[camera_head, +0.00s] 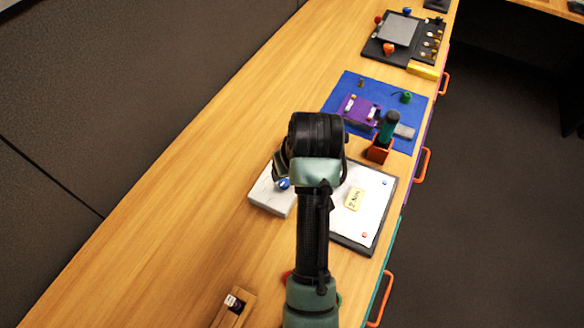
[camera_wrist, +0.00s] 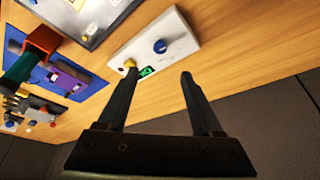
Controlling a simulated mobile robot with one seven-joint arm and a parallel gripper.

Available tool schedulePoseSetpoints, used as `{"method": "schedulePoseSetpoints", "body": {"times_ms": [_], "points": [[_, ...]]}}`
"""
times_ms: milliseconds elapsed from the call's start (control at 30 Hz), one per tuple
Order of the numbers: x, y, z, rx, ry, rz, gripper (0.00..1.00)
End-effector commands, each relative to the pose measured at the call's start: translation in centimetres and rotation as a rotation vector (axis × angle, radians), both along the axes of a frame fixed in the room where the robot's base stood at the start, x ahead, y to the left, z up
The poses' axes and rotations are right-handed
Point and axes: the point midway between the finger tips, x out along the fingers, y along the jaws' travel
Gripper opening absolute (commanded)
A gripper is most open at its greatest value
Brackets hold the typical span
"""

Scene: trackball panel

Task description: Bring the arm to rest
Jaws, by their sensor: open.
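My gripper (camera_wrist: 158,76) is open and empty in the wrist view, its two dark fingers well apart. The white panel box (camera_wrist: 180,40) lies beyond the fingertips there, with a blue round knob or ball (camera_wrist: 160,46), a yellow knob (camera_wrist: 130,63) and a small green patch. The left fingertip overlaps the picture near the yellow knob; I cannot tell whether they touch. In the head view my arm rises over the bench and partly hides the white box (camera_head: 268,197). My gripper's fingers do not show in that view.
The wooden bench (camera_head: 165,215) has bare space on the left. A whiteboard tray (camera_head: 372,222) lies right of my arm. A dark board (camera_head: 375,48) lies farther back; a wooden block (camera_head: 234,310) is in front.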

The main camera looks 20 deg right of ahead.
Motion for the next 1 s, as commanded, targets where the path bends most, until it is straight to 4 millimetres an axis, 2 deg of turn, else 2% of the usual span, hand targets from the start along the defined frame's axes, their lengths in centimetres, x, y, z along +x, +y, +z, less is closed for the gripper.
{"method": "schedulePoseSetpoints", "body": {"times_ms": [533,667,767,867,900,967,1000], "points": [[0.0,0.0,0.1,0.0,0.0,0.0,0.67],[1.4,0.1,2.0,-0.029,-0.073,-0.001,0.67],[4.1,0.4,6.2,-0.084,-0.232,-0.004,0.67],[7.1,1.5,12.8,-0.146,-0.459,-0.006,0.67],[8.0,2.1,15.7,-0.166,-0.556,-0.006,0.67],[8.8,3.2,20.2,-0.189,-0.7,-0.004,0.67],[9.1,4.0,23.1,-0.201,-0.794,-0.002,0.67]]}}
